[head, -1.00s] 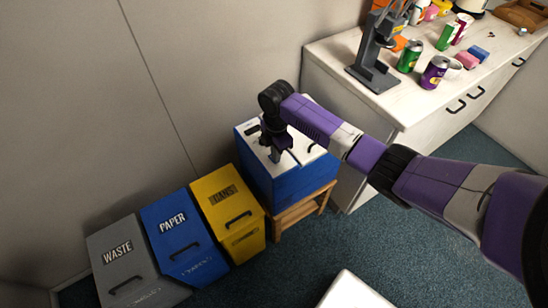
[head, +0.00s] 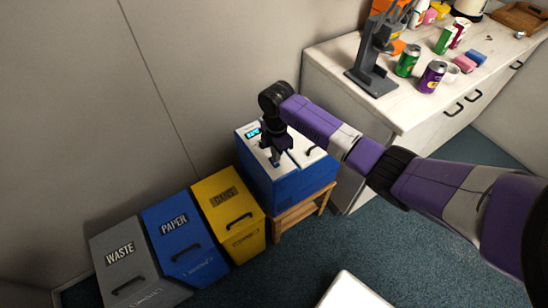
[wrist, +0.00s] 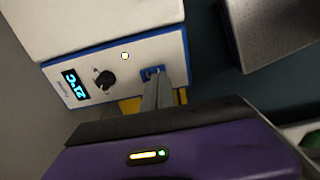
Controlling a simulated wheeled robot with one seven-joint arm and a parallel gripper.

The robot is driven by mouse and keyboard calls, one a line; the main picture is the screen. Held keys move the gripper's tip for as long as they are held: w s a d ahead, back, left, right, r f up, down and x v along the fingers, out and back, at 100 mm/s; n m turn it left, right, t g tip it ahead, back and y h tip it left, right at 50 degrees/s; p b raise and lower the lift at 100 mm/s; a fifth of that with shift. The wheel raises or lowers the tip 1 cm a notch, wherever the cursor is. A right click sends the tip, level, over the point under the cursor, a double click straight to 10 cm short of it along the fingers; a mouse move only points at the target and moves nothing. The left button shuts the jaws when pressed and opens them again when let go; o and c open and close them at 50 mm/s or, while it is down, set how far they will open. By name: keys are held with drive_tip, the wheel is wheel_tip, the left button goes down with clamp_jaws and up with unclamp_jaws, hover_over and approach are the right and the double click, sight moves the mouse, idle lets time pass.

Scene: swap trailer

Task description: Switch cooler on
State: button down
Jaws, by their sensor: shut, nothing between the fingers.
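The cooler (head: 290,187) is a blue box with a white top, standing on a low wooden stand against the wall. Its control panel (wrist: 92,92) fills the upper left of the wrist view. The panel's display (wrist: 73,83) is lit cyan, and it also glows in the head view (head: 253,132). A black knob (wrist: 104,79) and a small bright light (wrist: 124,56) sit beside it. My gripper (head: 275,159) is shut and empty, pointing down at the panel. In the wrist view its fingertips (wrist: 158,78) are at the blue switch (wrist: 152,71) and partly cover it; contact is unclear.
Yellow (head: 228,212), blue (head: 183,243) and grey (head: 130,265) bins stand left of the cooler. A white counter (head: 400,105) with cans and a dark grey stand (head: 372,75) is at the right. A white-topped item (head: 352,292) is at the bottom. Carpet between is clear.

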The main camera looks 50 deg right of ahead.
wheel_tip(320, 180, up, 5)
drive_tip(key=p, duration=0.4)
drive_tip(key=shift+f, duration=0.15)
idle(0.4)
